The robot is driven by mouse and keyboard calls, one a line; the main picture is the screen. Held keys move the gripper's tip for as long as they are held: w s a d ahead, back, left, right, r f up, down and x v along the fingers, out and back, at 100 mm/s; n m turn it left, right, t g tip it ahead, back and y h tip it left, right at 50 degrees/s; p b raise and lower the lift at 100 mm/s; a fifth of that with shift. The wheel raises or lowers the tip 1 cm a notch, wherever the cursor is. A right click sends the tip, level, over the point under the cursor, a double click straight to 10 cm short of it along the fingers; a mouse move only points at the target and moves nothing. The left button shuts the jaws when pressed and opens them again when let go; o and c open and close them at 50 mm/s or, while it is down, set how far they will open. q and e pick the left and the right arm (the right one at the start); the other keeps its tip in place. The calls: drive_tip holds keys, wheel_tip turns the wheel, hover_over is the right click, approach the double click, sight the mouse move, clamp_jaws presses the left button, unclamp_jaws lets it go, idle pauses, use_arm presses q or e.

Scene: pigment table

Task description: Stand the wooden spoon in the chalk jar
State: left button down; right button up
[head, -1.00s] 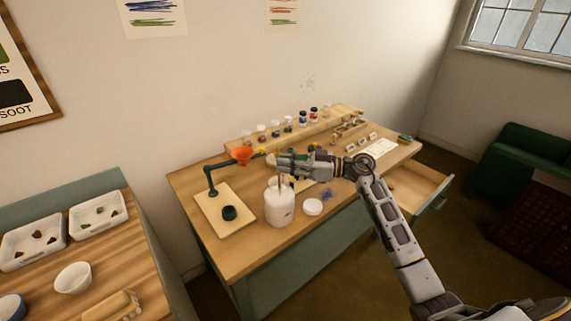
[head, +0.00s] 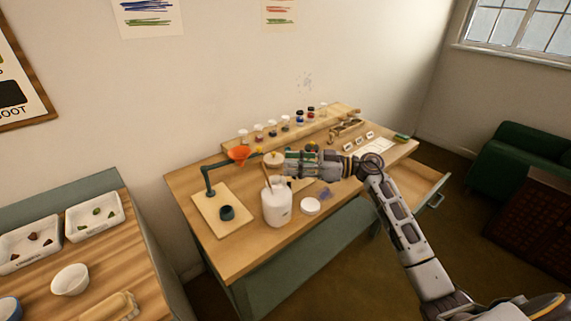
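The white chalk jar (head: 277,208) stands uncapped near the front of the pigment table. The wooden spoon (head: 267,179) stands in it, its thin handle rising from the mouth and leaning left; its lower end is hidden inside the jar. My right gripper (head: 288,164) is just right of the handle and above the jar, apart from the spoon. It looks open and empty, though its fingers are small in the picture. My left gripper is not in view.
A white lid (head: 310,206) lies right of the jar. Left of it, a board (head: 226,221) carries a dark cup (head: 227,212) and an arm with an orange funnel (head: 239,154). Small jars line the back shelf (head: 292,132). A drawer (head: 424,190) is open at right.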

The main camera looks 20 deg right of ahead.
drive_tip(key=v, duration=0.9)
drive_tip(key=shift+w+a+r, duration=0.1)
drive_tip(key=shift+a, duration=0.1)
idle(1.1)
